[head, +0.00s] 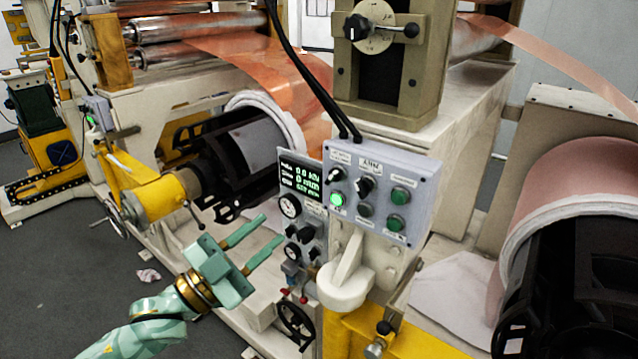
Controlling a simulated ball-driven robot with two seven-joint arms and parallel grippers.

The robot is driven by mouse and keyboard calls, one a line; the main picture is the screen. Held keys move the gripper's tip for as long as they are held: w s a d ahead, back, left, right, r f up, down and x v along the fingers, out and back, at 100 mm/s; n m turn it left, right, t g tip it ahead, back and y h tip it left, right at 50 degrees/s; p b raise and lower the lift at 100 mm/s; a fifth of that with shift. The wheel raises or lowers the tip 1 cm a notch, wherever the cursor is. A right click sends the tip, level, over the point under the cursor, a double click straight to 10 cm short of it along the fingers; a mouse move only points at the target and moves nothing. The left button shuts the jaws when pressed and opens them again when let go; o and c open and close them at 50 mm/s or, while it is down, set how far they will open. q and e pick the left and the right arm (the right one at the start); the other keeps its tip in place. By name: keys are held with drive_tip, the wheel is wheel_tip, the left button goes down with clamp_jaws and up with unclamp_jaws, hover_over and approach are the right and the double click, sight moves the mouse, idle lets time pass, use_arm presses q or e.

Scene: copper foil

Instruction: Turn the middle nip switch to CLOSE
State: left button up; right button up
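The grey control box (418,172) faces me right of the picture's middle. A black rotary switch (364,185) sits at the top middle of its face, under a small white label. It looks like the middle nip switch, but I cannot read its label or setting. Another black rotary switch (335,174) is to its left. My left gripper (270,231) is open and empty, its two green fingers apart and pointing up and right. It is left of and below the box, in front of the meter panel, apart from the switch. My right gripper is not in view.
Green buttons (400,195) and a lit green one (337,199) sit near the switch. The meter panel (301,160) with a digital display stands left of the box. Black cables (300,65) drop from above. A black handwheel (296,325) is below. Large rolls flank the panel.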

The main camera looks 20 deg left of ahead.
sight(328, 181)
use_arm(q)
drive_tip(key=p+x, duration=0.2)
drive_tip(key=x, duration=1.1)
drive_tip(key=shift+w+r+p, duration=0.1)
drive_tip(key=shift+w+p, duration=0.05)
drive_tip(key=shift+p, duration=0.15)
clamp_jaws()
